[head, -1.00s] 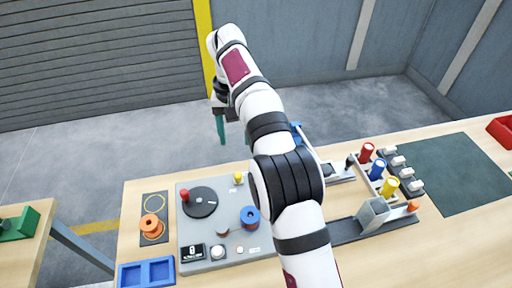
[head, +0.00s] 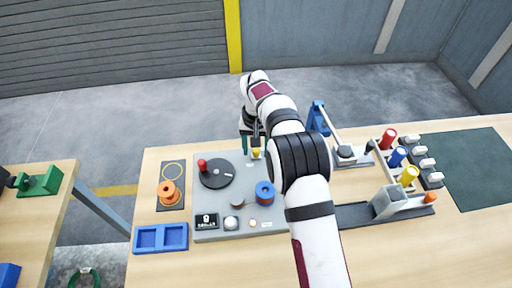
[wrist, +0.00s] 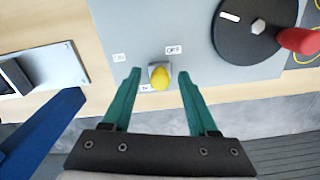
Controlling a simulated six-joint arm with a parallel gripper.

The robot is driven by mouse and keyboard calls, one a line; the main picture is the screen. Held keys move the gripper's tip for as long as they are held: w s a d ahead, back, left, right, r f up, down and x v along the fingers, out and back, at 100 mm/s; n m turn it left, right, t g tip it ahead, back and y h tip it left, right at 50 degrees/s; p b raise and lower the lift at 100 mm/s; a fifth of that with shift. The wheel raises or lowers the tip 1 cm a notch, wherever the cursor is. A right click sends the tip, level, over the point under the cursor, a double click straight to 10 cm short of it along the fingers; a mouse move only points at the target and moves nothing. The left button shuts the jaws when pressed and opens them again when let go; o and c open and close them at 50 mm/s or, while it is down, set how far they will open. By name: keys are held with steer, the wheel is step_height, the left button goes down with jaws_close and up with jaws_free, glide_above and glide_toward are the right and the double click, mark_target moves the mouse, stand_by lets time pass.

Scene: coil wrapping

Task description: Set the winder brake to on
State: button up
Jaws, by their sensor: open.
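The winder panel (head: 215,225) is a grey plate on the wooden table. A small yellow knob (head: 256,153) stands at its far edge, and it also shows in the wrist view (wrist: 160,78) on a grey base. An OFF label (wrist: 174,49) lies beside it, with a second, hard-to-read label (wrist: 120,57) on the other side. Another label at the knob's base is partly hidden. My gripper (wrist: 159,71) is open, its green fingers on either side of the yellow knob. Contact with the knob cannot be told.
A black turntable with a red handle (wrist: 300,40) is near the gripper. A blue bracket (head: 318,118) stands right of the arm.

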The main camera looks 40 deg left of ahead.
jaws_close()
stand_by(1.3)
